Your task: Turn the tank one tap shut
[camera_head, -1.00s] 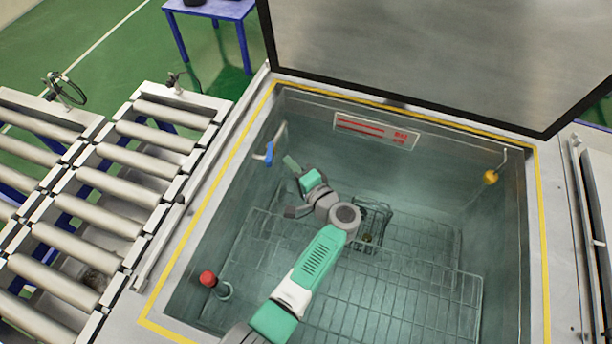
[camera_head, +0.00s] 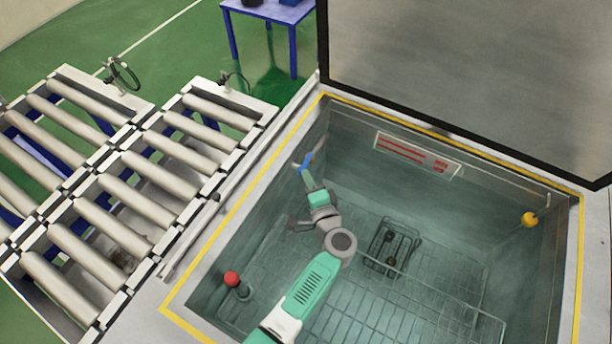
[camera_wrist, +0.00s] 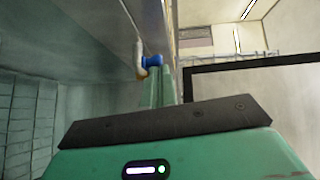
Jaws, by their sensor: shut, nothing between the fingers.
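A tap with a blue handle (camera_head: 306,162) and a pale pipe is on the tank's left wall near the back corner. The blue handle also shows in the wrist view (camera_wrist: 152,61), just beyond the fingertips. My gripper (camera_head: 308,180) is shut and empty. Its green fingers (camera_wrist: 158,84) point up at the blue handle. The tips are at or very close to the handle; I cannot tell if they touch it. The handle's exact angle is hard to read.
The open tank has a yellow-lined rim (camera_head: 262,176) and a raised lid (camera_head: 460,80). Inside are a red knob (camera_head: 232,279), a yellow ball (camera_head: 529,219), a wire basket (camera_head: 392,247) and wire racks. A roller conveyor (camera_head: 120,190) runs along the left.

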